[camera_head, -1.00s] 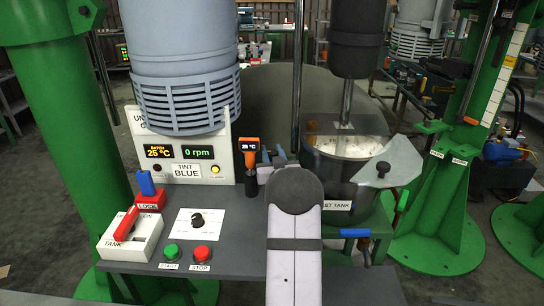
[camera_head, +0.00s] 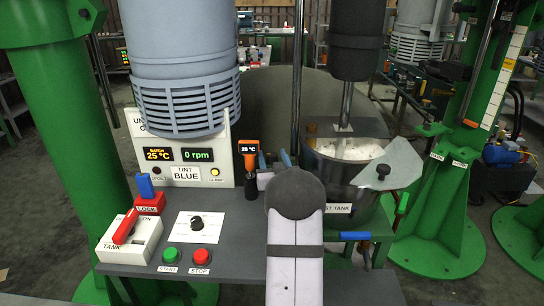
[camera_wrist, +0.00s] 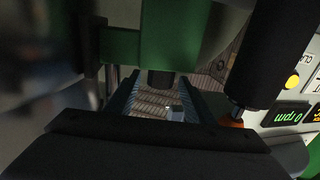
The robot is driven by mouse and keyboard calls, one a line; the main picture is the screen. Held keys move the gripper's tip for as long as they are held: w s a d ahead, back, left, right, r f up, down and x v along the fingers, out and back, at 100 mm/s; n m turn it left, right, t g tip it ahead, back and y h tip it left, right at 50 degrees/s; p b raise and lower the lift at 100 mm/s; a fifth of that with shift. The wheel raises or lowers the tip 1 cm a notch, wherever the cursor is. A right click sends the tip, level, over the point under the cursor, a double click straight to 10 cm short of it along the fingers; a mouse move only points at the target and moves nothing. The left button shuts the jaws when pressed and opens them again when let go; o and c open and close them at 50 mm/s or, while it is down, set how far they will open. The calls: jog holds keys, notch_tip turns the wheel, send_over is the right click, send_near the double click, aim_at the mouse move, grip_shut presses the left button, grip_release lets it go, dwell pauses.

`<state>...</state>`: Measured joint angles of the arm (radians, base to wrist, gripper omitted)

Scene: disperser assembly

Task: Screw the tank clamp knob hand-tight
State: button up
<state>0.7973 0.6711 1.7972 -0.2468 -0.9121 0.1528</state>
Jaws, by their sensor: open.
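In the wrist view my gripper (camera_wrist: 165,104) is open, with its two bluish fingers spread apart. A short dark cylinder, which looks like the clamp knob (camera_wrist: 160,79), shows under a green bracket (camera_wrist: 165,35), between the fingers and beyond them. I cannot tell whether the fingers reach around it, and no contact shows. In the head view my gripper (camera_head: 286,158) is mostly hidden behind my forearm; only bluish finger parts show beside the tank. The metal tank (camera_head: 350,185) stands at right with white contents and a mixer shaft in it. The knob cannot be made out in the head view.
A black-handled probe with an orange display (camera_head: 249,150) stands left of my gripper; its dark handle (camera_wrist: 270,50) is close on the right in the wrist view. The control panel (camera_head: 185,165) is at left.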

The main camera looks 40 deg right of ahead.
aim_at(273, 158)
jog(key=shift+b+v, duration=0.55)
jog(key=shift+v, duration=2.25)
jog(key=shift+p+x, duration=1.8)
jog(key=shift+x, duration=0.65)
jog(key=c, duration=1)
